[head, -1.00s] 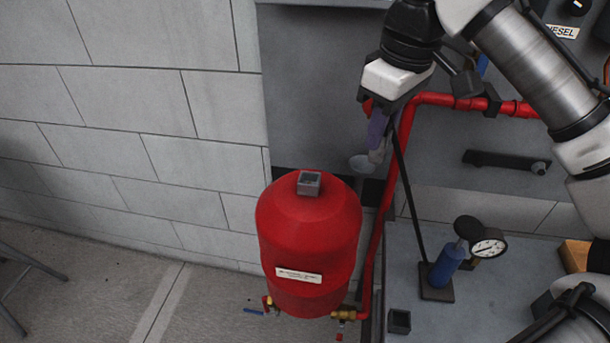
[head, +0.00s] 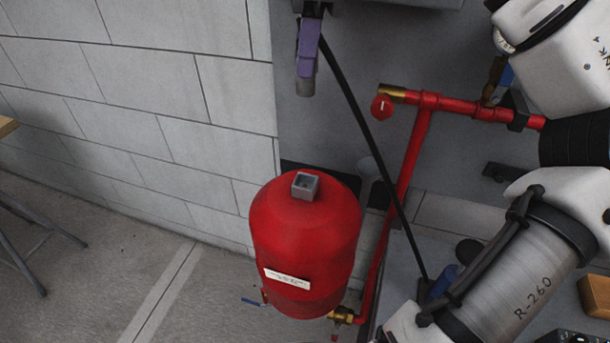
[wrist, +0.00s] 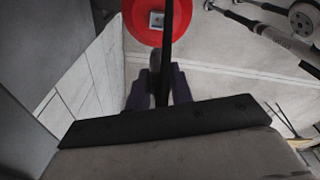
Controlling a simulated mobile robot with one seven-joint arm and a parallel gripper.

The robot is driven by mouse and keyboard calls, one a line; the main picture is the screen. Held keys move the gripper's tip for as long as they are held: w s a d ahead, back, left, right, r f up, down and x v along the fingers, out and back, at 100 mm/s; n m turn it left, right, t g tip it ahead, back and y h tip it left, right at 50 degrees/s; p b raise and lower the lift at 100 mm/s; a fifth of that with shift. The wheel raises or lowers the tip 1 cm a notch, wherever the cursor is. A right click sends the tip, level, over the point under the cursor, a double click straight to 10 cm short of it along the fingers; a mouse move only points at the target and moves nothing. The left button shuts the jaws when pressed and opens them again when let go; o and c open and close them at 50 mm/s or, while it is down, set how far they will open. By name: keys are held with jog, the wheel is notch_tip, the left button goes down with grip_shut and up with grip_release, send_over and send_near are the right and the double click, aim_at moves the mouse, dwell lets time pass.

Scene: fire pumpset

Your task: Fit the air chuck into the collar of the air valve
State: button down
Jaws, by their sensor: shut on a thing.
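A square grey collar (head: 305,186) sits on top of the tank, almost straight below the chuck in the picture. The valve inside the collar is unclear.
The black hose (head: 365,130) runs down right to the blue pump (head: 443,281), partly hidden by my arm. A red pipe (head: 408,165) with a brass-ended branch stands right of the tank. A block wall (head: 130,100) is behind left. The space between chuck and collar looks clear.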

notch_tip(320, 180, down, 19)
dwell(0.4)
jog(key=shift+f, duration=0.15)
jog(key=c, duration=1.3)
grip_release()
jog(key=shift+o, duration=0.3)
notch_tip(320, 180, up, 12)
jog(key=d, duration=0.1)
jog(key=shift+d+b, duration=0.25)
jog(key=shift+b, duration=0.2)
